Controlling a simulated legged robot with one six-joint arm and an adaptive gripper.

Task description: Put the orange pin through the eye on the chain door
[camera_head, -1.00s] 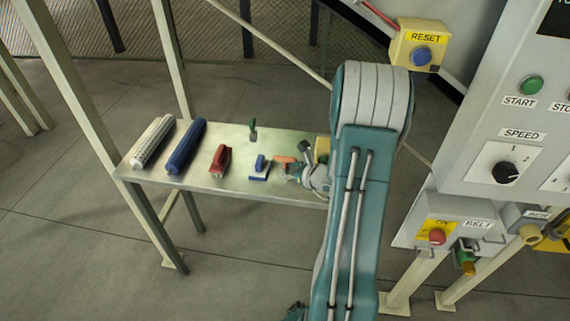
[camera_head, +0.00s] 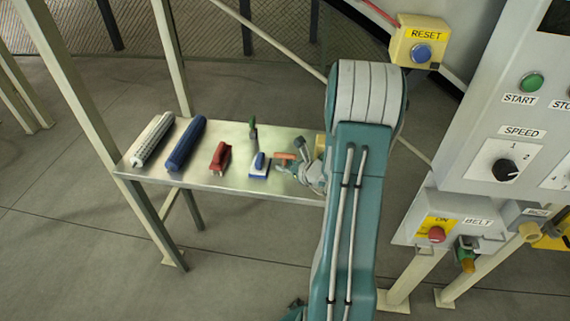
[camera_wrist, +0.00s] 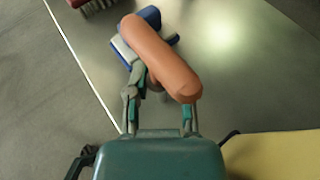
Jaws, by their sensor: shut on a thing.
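The orange pin (camera_head: 285,156) shows as a thick, rounded orange cylinder in the wrist view (camera_wrist: 160,58). My gripper (camera_head: 287,165) is shut on it, low over the right part of the metal table. In the wrist view, the fingers of my gripper (camera_wrist: 160,103) stand on either side of the pin, which lies slantwise across them.
A control cabinet (camera_head: 450,165) and RESET box (camera_head: 417,45) stand right.

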